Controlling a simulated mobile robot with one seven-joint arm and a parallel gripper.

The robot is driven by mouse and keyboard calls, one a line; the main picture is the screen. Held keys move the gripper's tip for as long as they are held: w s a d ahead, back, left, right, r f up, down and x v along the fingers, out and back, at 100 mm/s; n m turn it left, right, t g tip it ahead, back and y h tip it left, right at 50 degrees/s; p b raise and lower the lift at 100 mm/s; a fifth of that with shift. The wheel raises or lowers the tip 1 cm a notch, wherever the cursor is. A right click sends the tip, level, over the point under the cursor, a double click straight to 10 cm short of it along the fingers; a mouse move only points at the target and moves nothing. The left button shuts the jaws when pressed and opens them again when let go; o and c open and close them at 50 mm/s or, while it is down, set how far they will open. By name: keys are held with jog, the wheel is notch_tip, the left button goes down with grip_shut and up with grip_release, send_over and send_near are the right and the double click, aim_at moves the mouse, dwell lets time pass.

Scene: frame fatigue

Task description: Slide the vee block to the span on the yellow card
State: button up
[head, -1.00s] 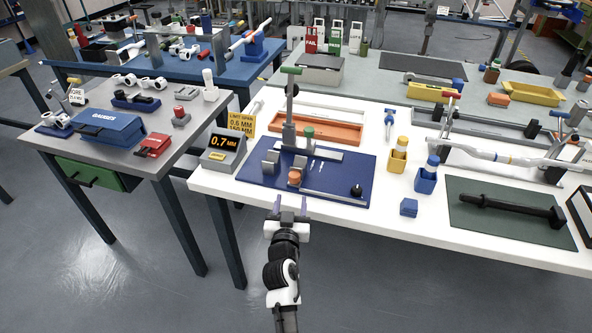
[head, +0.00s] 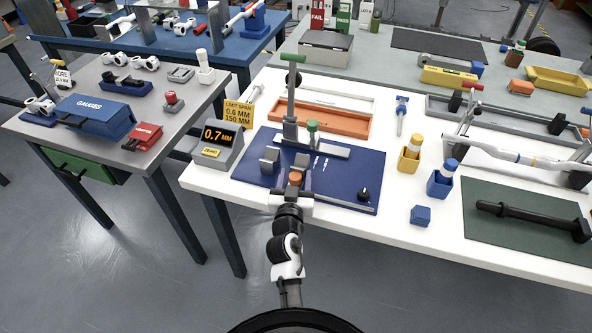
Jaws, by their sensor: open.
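The yellow card (head: 238,113) reads "LIMIT SPAN 0.6 MM 150 MM" and stands behind the display box. Two grey notched blocks, the left one (head: 269,159) and the right one (head: 301,161), stand apart on the blue plate (head: 333,178); I cannot tell which the task means. An orange knob (head: 295,178) sits just in front of the right block. My gripper (head: 294,186) is open at the plate's front edge, close to the orange knob. Its fingers are hard to make out against the blue, so contact is unclear.
A grey display box (head: 217,143) reads 0.7 MM left of the plate. A green-handled upright stand (head: 290,115) rises behind the blocks. A black knob (head: 364,194) sits at the plate's right.

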dwell(0.3)
grip_shut()
